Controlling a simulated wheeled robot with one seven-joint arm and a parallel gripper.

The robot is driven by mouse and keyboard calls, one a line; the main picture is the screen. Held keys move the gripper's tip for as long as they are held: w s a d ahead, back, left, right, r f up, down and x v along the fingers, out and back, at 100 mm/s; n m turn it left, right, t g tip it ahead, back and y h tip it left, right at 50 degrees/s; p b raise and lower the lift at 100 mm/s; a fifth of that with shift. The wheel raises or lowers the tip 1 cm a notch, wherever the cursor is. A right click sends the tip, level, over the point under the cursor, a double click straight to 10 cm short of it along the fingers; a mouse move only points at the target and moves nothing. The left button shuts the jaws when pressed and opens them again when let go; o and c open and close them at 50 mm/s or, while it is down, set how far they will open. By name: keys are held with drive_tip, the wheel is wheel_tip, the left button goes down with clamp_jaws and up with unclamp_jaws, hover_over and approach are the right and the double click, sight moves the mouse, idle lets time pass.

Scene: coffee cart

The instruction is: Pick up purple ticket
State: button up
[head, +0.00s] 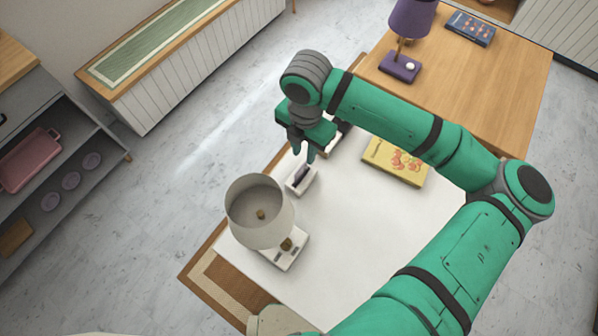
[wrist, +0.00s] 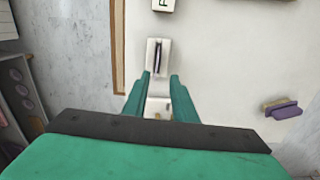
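The purple ticket (head: 301,174) stands on edge in a small white holder (head: 294,189) near the left edge of the white table surface. In the wrist view the ticket (wrist: 157,58) shows as a thin dark purple strip in the slot of the holder (wrist: 151,47). My gripper (head: 303,151) hangs over the table just behind the holder in the head view. In the wrist view my gripper (wrist: 161,82) is open, its two green fingers apart, with the holder just beyond the fingertips. I see nothing held between the fingers.
A lamp with a pale shade (head: 247,200) stands close in front of the holder. A yellow box (head: 394,160) lies to the right. A purple lamp (head: 400,66) stands on the wooden table behind. A white item (wrist: 157,106) shows between my fingers. The white surface (head: 345,225) has free room.

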sight(302, 166)
drive_tip(key=shift+w+a+f, duration=0.1)
drive_tip(key=shift+a+f, duration=0.05)
drive_tip(key=shift+f, duration=2.5)
drive_tip(key=shift+w+a+f, duration=0.1)
drive_tip(key=shift+f, duration=2.5)
clamp_jaws()
